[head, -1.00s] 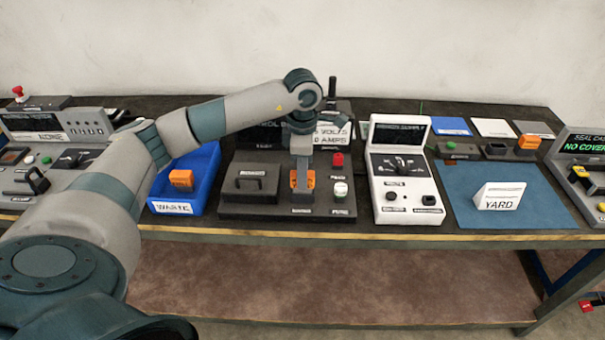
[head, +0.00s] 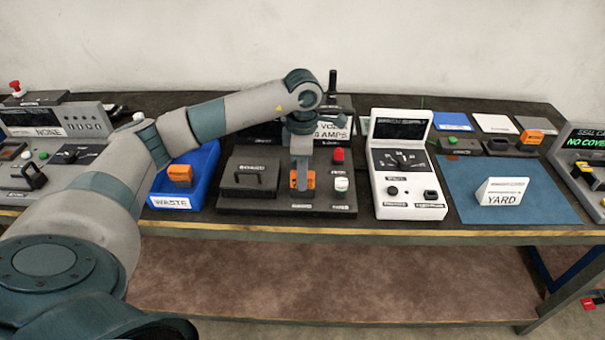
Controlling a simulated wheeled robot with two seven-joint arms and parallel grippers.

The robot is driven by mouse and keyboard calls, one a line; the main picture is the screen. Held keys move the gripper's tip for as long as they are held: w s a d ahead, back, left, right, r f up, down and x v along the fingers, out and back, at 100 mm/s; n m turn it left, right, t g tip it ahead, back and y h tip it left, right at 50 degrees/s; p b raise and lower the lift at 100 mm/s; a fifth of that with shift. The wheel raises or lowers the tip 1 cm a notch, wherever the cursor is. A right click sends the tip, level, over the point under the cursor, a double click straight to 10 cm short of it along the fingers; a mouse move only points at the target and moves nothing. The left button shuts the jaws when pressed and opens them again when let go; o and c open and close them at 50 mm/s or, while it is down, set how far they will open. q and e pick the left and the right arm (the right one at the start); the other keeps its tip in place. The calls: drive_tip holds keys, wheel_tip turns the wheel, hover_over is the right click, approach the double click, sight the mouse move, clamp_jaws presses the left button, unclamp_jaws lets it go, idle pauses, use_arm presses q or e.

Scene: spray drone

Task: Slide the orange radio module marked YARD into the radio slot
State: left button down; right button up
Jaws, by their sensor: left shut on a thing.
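My left gripper (head: 302,184) points down over the dark grey station in the middle of the bench and is shut on an orange module (head: 311,180). The fingers cover the middle of this module, and I cannot read any mark on it. It sits low at the station's top, but the slot is hidden, so I cannot tell how far in it is. A second orange module (head: 180,174) lies in the blue WASTE bin. Another orange block (head: 532,136) stands at the back right. A white tent card marked YARD (head: 502,191) stands on the blue mat. My right gripper is not in view.
The station (head: 230,202) has a handled dark lid (head: 249,178) on its left and red and white buttons on its right. The blue bin (head: 209,160) is close on the left, a white tester (head: 409,208) close on the right. The blue mat (head: 555,205) is mostly clear.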

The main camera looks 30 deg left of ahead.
use_arm(q)
drive_tip(key=shift+f, duration=0.15)
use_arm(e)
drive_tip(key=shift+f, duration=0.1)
use_arm(q)
drive_tip(key=c, duration=1.4)
unclamp_jaws()
drive_tip(key=shift+a, duration=0.1)
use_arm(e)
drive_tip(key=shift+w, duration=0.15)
use_arm(q)
wheel_tip(320, 180, up, 3)
drive_tip(key=shift+b, duration=0.65)
wheel_tip(320, 180, up, 15)
drive_tip(key=b, duration=0.1)
drive_tip(key=shift+f+b, duration=0.2)
drive_tip(key=shift+b, duration=0.1)
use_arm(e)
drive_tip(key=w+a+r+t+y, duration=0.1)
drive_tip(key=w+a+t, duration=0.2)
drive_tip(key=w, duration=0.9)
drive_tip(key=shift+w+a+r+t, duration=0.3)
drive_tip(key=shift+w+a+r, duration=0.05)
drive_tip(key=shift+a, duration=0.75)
